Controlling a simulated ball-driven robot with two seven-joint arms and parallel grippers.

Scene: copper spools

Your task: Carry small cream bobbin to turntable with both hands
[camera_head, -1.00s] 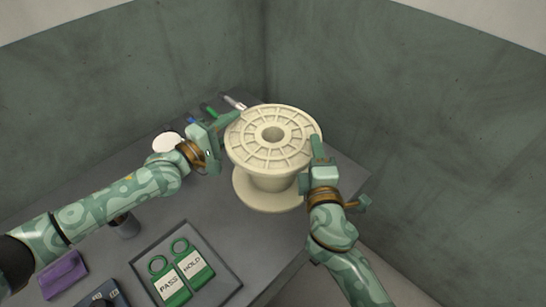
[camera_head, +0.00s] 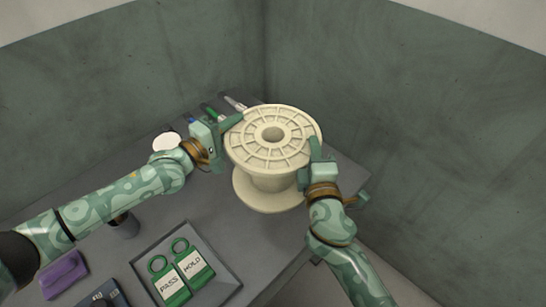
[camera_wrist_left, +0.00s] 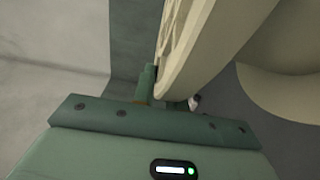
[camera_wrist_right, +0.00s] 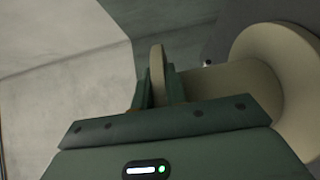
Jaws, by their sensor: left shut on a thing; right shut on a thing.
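The small cream bobbin (camera_head: 268,150) stands upright at the back of the grey table, its ribbed top flange facing up. My left gripper (camera_head: 231,124) is shut on the left edge of the top flange. My right gripper (camera_head: 315,155) is shut on the right edge of the same flange. The left wrist view shows the flange (camera_wrist_left: 190,60) at the left fingers. The right wrist view shows the flange edge (camera_wrist_right: 157,75) between the right fingers, with the lower flange (camera_wrist_right: 285,85) beyond. I cannot tell whether the bobbin touches the table. No turntable can be made out.
A tray (camera_head: 222,262) with green PASS and HOLD tags (camera_head: 180,272) lies at the front of the table. A white round thing (camera_head: 166,142) stands left of my left gripper. Pens (camera_head: 234,103) lie behind the bobbin. A purple block (camera_head: 64,272) lies front left. Walls close the back.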

